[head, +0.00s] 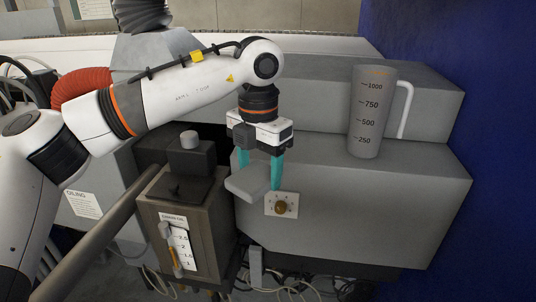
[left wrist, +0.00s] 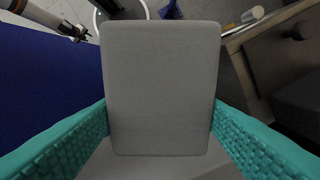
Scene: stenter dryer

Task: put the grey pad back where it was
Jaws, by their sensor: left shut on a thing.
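The grey pad (head: 247,187) is a flat rounded block. My left gripper (head: 262,180) points down with its teal fingers shut on the pad. The pad sticks out toward me from between the fingers, roughly level, at the front edge of the grey machine ledge (head: 360,205). In the left wrist view the pad (left wrist: 160,85) fills the middle, with a teal finger along each side. I cannot tell whether the pad touches the ledge.
A grey measuring jug (head: 370,115) stands on the ledge at right. A brown box with a gauge (head: 185,225) is close left of the pad. A plate with a brass knob (head: 282,207) is just right of it. Cables (head: 290,285) hang below. A blue wall (head: 470,60) closes the right.

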